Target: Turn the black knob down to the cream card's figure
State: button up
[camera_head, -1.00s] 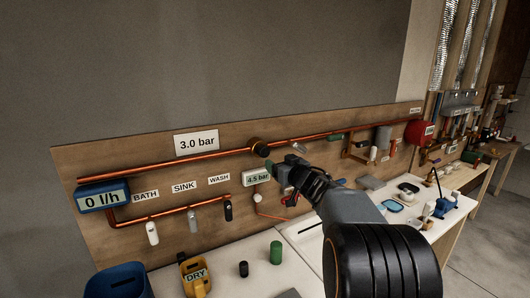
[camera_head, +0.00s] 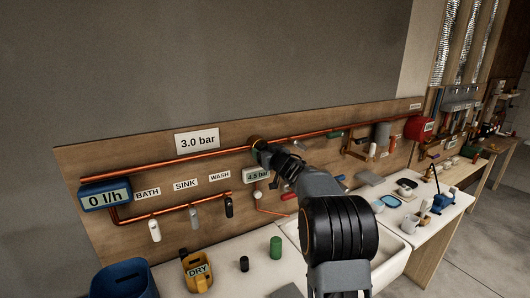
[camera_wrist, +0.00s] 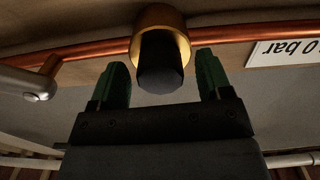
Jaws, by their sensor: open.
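The black knob (camera_wrist: 160,65) sits in a brass collar (camera_wrist: 166,22) on the copper pipe. In the wrist view my open gripper (camera_wrist: 160,72) has one green finger on each side of the knob, with gaps visible; I cannot tell how deep they reach. In the head view my gripper (camera_head: 263,153) hides the knob, and only part of the brass collar (camera_head: 254,140) shows. The cream card (camera_head: 197,141) on the board reads 3.0 bar; it also shows upside down in the wrist view (camera_wrist: 285,52). The pressure display (camera_head: 257,176) below my gripper reads 4.5 bar.
A blue meter (camera_head: 104,196) reads 0 l/h at the left. The BATH, SINK and WASH taps hang from the lower pipe. A grey lever (camera_wrist: 30,85) is near the left finger in the wrist view. A green cylinder (camera_head: 276,248) and yellow DRY jug (camera_head: 197,272) stand below.

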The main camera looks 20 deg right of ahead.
jog(key=shift+c, duration=0.4)
jog(key=c, duration=0.8)
jog(key=shift+c, duration=0.2)
jog(key=shift+d+n+b, duration=0.1)
jog(key=shift+n+b, duration=2.7)
jog(key=shift+n, duration=4.7)
